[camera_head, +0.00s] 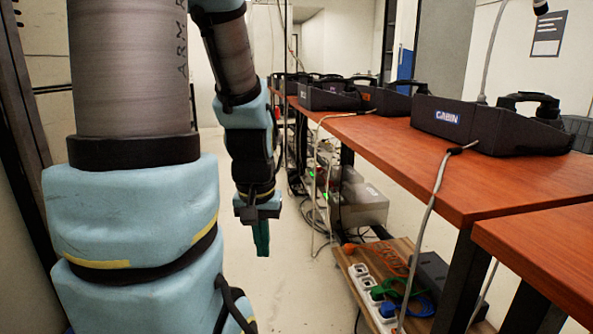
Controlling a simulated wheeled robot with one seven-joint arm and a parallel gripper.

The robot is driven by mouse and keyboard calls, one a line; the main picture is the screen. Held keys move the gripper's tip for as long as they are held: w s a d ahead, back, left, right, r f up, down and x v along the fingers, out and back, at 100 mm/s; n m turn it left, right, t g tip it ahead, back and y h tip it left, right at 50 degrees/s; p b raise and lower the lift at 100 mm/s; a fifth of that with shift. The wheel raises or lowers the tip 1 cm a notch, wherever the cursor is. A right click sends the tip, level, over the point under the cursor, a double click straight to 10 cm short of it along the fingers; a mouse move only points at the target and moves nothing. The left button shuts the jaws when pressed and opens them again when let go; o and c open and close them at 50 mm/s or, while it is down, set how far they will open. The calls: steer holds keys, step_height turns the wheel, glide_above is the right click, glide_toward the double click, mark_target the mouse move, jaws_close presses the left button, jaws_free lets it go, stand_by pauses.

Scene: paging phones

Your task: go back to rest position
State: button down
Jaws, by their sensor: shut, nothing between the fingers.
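My gripper (262,238) hangs at the end of my arm, left of the wooden tables, pointing down over the open floor. Its green fingers are together with nothing between them. The gripper is apart from the tables and touches nothing. My large blue and grey arm links fill the left of the view and hide what lies behind them.
A black phone marked CABIN (489,124) sits on the near wooden table (452,187), with more phones in a row behind it. Cables hang down to a low shelf (409,270) with power strips. The floor (300,290) between arm and tables is clear.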

step_height(320, 180, up, 31)
steer(key=p, duration=2.8)
steer(key=shift+f+p, duration=0.15)
steer(key=shift+p, duration=0.25)
